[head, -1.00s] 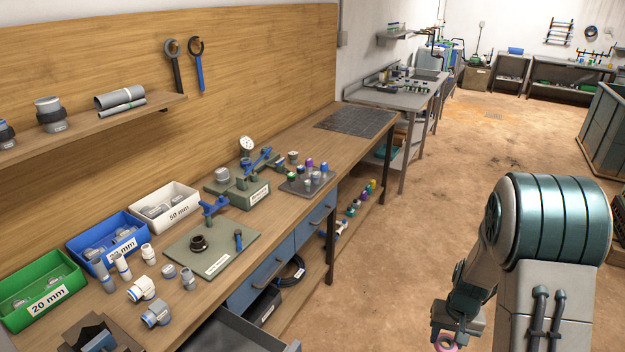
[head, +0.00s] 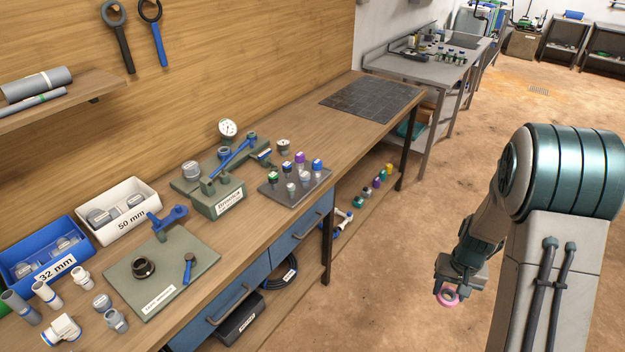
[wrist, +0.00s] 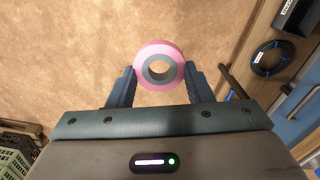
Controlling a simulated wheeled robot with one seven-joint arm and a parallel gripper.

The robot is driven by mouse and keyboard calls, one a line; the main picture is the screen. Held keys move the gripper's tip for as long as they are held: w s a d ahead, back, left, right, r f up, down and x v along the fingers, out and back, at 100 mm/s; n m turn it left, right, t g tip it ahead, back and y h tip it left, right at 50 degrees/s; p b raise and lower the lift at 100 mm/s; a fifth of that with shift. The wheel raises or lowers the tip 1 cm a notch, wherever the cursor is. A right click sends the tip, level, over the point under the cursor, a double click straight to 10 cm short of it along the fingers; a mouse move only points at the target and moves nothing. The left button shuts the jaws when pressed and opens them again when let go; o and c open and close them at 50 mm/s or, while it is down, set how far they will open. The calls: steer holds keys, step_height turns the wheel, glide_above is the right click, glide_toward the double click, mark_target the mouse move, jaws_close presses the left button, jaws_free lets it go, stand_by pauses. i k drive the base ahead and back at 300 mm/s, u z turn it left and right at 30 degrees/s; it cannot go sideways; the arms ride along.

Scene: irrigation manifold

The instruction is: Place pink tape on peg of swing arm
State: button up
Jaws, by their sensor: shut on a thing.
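The pink tape (wrist: 177,66) is a pink roll with a grey core around an open hole. My gripper (wrist: 158,75) is shut on it, with one dark finger at each side. In the head view the tape (head: 450,299) hangs in my gripper (head: 447,289) above the floor, right of the bench and apart from it. A blue arm (head: 232,157) slants across a grey-green block with a label on the bench. Another blue fitting (head: 168,217) stands on a grey-green plate nearer by. I cannot tell which carries the peg.
The long wooden bench (head: 345,121) holds a dark tray (head: 296,186) of small coloured-cap parts, a white bin (head: 122,207), a blue bin (head: 45,247) and loose fittings. A dark mat (head: 371,100) at its far end is bare. The floor (head: 392,285) between bench and arm is clear.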

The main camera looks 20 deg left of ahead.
mark_target(178, 210)
steer(key=u, duration=0.65)
steer(key=i, duration=0.75)
steer(key=u, duration=0.85)
